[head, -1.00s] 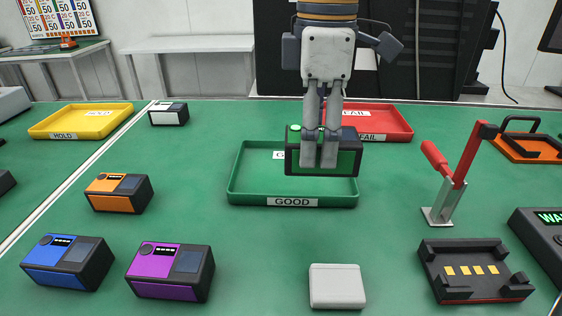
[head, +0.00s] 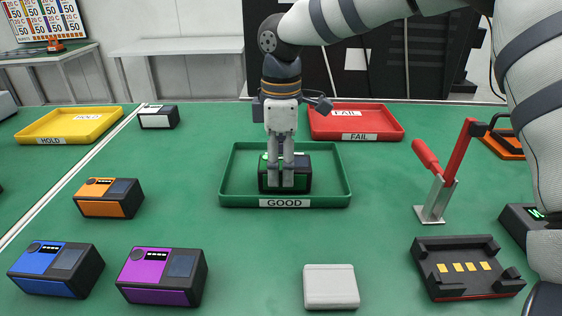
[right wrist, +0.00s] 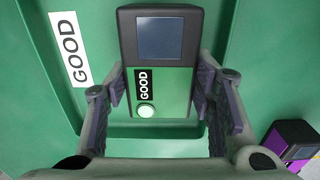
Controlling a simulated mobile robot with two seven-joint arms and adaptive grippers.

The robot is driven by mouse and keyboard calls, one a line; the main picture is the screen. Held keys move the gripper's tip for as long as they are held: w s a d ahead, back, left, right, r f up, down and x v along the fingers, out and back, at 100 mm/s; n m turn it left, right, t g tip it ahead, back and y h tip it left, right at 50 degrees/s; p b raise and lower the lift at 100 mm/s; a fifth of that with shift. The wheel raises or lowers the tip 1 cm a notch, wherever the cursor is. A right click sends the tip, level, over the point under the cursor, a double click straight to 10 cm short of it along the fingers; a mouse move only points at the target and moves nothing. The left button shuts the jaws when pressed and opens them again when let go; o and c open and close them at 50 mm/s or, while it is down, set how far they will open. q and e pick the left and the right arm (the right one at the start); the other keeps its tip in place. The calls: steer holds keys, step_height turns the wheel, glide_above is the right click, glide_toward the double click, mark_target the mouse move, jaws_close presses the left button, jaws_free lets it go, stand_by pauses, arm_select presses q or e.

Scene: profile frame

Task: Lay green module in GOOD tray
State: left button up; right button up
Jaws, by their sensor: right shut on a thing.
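The green module (head: 302,178), a dark box with a green face, is inside the green GOOD tray (head: 230,185). It looks upright and low, at or very near the tray floor; I cannot tell whether it touches. My right gripper (head: 281,184) comes down from above and is shut on the module. In the right wrist view the fingers (right wrist: 162,88) lie along both sides of the module (right wrist: 174,88), whose dark screen, GOOD label and pale round button show. The GOOD tray's label (right wrist: 68,48) is beside it. My left gripper is not in view.
A red FAIL tray (head: 388,124) stands behind right, a yellow HOLD tray (head: 88,126) at the far left. Orange (head: 108,198), blue (head: 55,270) and purple (head: 160,277) modules sit front left. A red-handled lever clamp (head: 455,165) stands to the right.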

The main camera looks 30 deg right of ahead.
mark_target(281, 162)
steer(key=shift+f, duration=0.1)
steer(key=o, duration=1.3)
step_height(281, 162, up, 12)
steer(key=shift+r, duration=0.15)
